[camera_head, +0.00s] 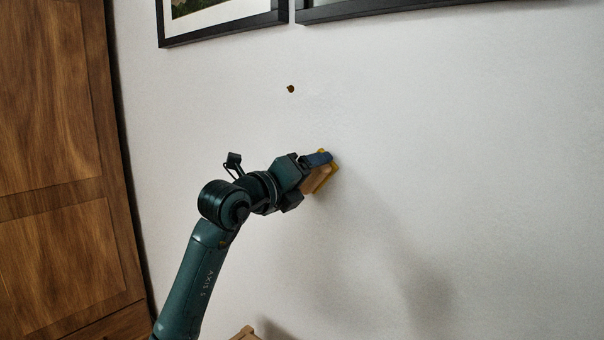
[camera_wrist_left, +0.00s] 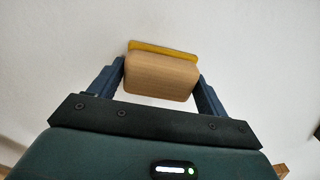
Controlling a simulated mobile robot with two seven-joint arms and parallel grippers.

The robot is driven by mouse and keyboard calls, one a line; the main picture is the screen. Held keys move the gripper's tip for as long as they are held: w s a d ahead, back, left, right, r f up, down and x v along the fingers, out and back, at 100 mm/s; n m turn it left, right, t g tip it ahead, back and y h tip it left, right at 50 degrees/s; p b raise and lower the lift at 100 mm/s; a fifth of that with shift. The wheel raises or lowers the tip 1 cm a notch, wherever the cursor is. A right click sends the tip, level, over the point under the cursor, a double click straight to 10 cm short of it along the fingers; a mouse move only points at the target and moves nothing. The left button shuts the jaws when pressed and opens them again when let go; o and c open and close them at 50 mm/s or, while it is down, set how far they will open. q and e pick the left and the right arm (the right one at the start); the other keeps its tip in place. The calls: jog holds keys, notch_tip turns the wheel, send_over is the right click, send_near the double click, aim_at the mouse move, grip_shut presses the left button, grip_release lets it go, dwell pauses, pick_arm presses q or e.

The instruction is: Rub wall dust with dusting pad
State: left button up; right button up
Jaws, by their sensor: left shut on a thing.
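The dusting pad has a wooden block handle (camera_wrist_left: 161,77) and a yellow pad face (camera_wrist_left: 163,48). In the head view its yellow edge (camera_head: 326,181) shows at the wall. My left gripper (camera_head: 322,166) is shut on the wooden block, with one blue finger on each side in the left wrist view (camera_wrist_left: 161,82). The pad face is toward the white wall (camera_head: 440,130) and at or very close to it; I cannot tell if it touches. A small brown dust spot (camera_head: 291,89) is on the wall, above and left of the pad. My right gripper is out of view.
Two black-framed pictures hang at the top, one at the left (camera_head: 222,30) and one at the right (camera_head: 400,8). A wooden panelled door or cabinet (camera_head: 55,150) stands at the left. A wooden corner (camera_head: 246,333) shows at the bottom. The wall right of the pad is clear.

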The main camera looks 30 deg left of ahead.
pick_arm(q)
jog(key=shift+a, duration=0.1)
jog(key=shift+w+a+b, duration=0.15)
jog(key=shift+a, duration=1.65)
jog(key=shift+w+a+b, duration=0.2)
jog(key=shift+a, duration=1.65)
jog(key=shift+w+a+b, duration=0.15)
jog(key=shift+a, duration=1.65)
jog(key=shift+s+a+b, duration=0.2)
jog(key=shift+s+b, duration=1.05)
jog(key=shift+s, duration=1.7)
